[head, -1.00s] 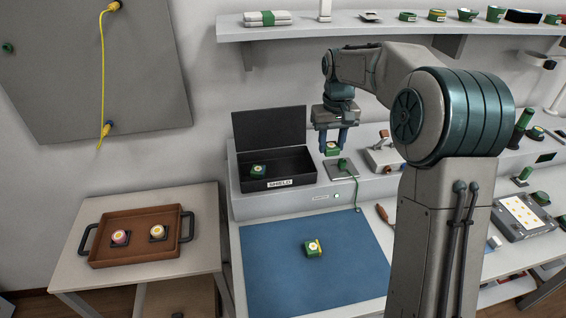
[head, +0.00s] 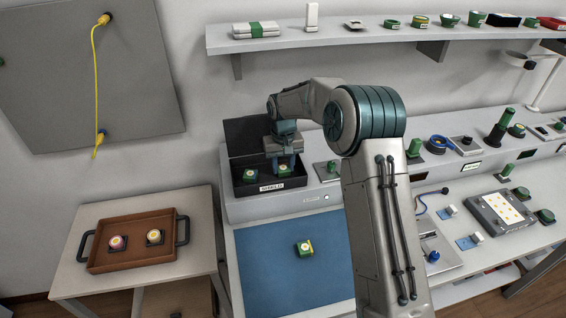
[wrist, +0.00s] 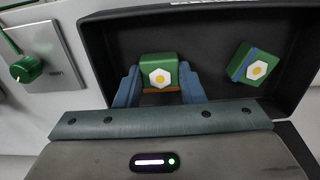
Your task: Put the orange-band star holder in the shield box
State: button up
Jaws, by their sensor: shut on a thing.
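The orange-band star holder is a green block with a white star face and an orange strip along its lower edge; it shows in the wrist view (wrist: 160,70) and the head view (head: 283,169). My gripper (head: 284,174) is shut on it, one blue finger on each side. They are inside the black shield box (head: 258,187), whose lid stands open at the back. I cannot tell whether the holder touches the box floor. A green holder with a blue band (wrist: 254,66) lies in the box, apart from my gripper; it also shows in the head view (head: 250,174).
A green holder with a yellow band (head: 304,248) lies on the blue mat (head: 270,275). A brown tray (head: 130,262) with two round pieces is on the left table. A green-knobbed plate (wrist: 35,60) is beside the box. A shelf (head: 350,44) runs above.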

jog(key=shift+f, duration=0.2)
jog(key=o, duration=1)
jog(key=shift+c, duration=0.2)
jog(key=shift+r, duration=0.1)
